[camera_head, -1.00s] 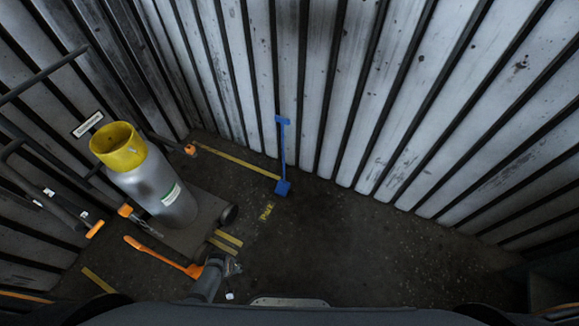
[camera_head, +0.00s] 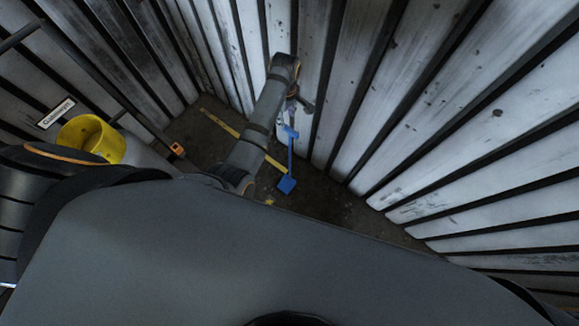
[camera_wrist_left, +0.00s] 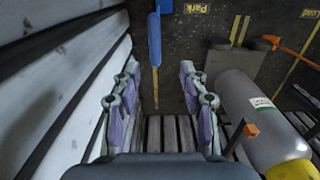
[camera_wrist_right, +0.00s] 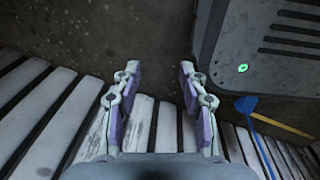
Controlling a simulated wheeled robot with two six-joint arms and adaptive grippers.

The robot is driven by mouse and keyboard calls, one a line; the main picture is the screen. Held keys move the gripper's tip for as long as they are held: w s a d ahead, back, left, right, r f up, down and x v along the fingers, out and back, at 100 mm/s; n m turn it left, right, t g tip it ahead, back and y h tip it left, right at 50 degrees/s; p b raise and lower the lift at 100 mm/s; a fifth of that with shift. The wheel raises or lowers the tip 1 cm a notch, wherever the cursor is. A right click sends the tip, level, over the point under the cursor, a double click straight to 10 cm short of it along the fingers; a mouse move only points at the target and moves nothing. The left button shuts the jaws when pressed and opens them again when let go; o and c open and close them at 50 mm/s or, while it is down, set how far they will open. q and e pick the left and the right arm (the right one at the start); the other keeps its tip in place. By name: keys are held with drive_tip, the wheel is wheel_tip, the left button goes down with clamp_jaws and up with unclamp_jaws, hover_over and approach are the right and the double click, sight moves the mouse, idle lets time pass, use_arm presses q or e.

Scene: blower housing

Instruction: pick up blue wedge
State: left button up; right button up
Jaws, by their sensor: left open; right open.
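The blue wedge (camera_head: 287,184) lies on the dark floor near the corrugated wall. Its long thin handle rises to a flat blue grip at the top. My left gripper (camera_head: 294,100) is close above that grip. In the left wrist view, the open left gripper (camera_wrist_left: 160,85) has the blue handle end (camera_wrist_left: 154,45) ahead between its fingers, with no contact visible. The wedge body shows only partly at that view's top edge. My right gripper (camera_wrist_right: 155,80) is open and empty; the blue wedge (camera_wrist_right: 246,105) shows to its right. The head view does not show the right gripper.
The corrugated wall (camera_head: 350,120) stands close behind the wedge. A grey cylinder (camera_wrist_left: 258,110) with a yellow collar (camera_head: 92,138) stands to the left in the head view. A yellow floor line (camera_head: 222,122) runs toward the wedge. Bare floor lies right of the wedge.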

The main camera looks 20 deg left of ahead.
sight(290, 128)
use_arm(q)
wheel_tip(290, 128, down, 3)
drive_tip(key=shift+w+f, duration=0.2)
drive_tip(key=shift+f, duration=0.2)
drive_tip(key=shift+d+f, duration=0.1)
drive_tip(key=shift+f, duration=0.2)
drive_tip(key=f, duration=0.2)
drive_tip(key=d+f+b, duration=0.1)
drive_tip(key=f, duration=0.1)
drive_tip(key=shift+f, duration=0.3)
clamp_jaws()
use_arm(e)
drive_tip(key=shift+w+f, duration=0.5)
drive_tip(key=shift+w, duration=0.15)
use_arm(q)
drive_tip(key=shift+r, duration=0.1)
